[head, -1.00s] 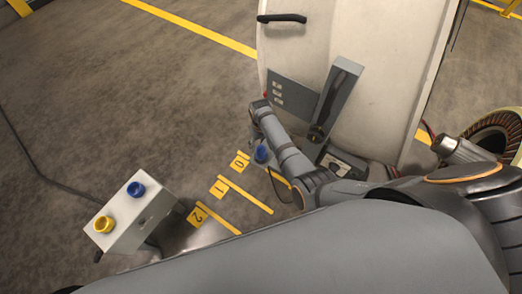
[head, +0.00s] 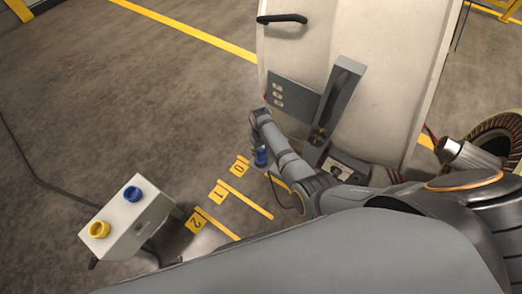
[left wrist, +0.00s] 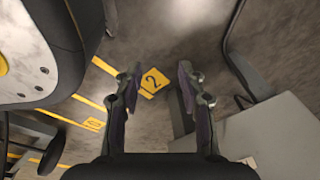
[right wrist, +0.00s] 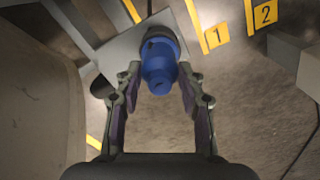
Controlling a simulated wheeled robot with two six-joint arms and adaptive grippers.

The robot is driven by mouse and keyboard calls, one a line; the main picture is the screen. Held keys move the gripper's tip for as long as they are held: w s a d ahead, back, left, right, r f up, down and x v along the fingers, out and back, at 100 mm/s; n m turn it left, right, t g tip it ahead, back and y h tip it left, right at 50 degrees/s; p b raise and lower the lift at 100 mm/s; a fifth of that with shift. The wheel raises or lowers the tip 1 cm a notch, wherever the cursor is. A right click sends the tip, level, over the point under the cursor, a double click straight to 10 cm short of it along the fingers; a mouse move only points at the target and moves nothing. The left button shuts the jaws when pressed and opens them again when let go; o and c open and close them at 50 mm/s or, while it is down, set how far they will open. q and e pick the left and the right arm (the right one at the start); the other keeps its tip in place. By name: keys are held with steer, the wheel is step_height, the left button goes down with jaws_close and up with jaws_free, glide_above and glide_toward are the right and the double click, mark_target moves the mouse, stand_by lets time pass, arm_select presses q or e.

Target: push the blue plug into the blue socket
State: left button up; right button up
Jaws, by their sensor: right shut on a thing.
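The blue plug (head: 261,157) is in my right gripper, near the yellow 0 mark. In the right wrist view the blue plug (right wrist: 159,62) sits between the two fingertips of my right gripper (right wrist: 158,85), which is shut on it. A grey plate (right wrist: 119,50) shows behind the plug; I cannot tell whether they touch. The blue socket (head: 133,194) is on top of a white box (head: 142,222) at the lower left, well apart from the plug. My left gripper (left wrist: 157,82) is open and empty above the floor, near the 2 mark.
A yellow socket (head: 98,230) is on the same box. A large pale cabinet (head: 390,75) with a grey panel stands at the back right. Yellow floor marks (head: 245,197) lie between box and cabinet. A dark cable (head: 35,178) runs along the floor at left.

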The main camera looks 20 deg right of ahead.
steer(key=shift+r, duration=0.2)
steer(key=shift+r+p, duration=0.35)
steer(key=shift+p, duration=0.25)
steer(key=shift+r+p, duration=0.75)
steer(key=shift+p, duration=0.05)
steer(key=shift+r+p, duration=1.35)
steer(key=shift+p, duration=0.15)
steer(key=shift+r+p, duration=0.85)
steer(key=shift+p, duration=0.05)
steer(key=shift+r+p, duration=0.3)
steer(key=shift+p, duration=0.1)
arm_select(q)
steer(key=s+r, duration=0.4)
steer(key=s, duration=0.4)
steer(key=shift+s, duration=0.15)
steer(key=shift+a, duration=0.1)
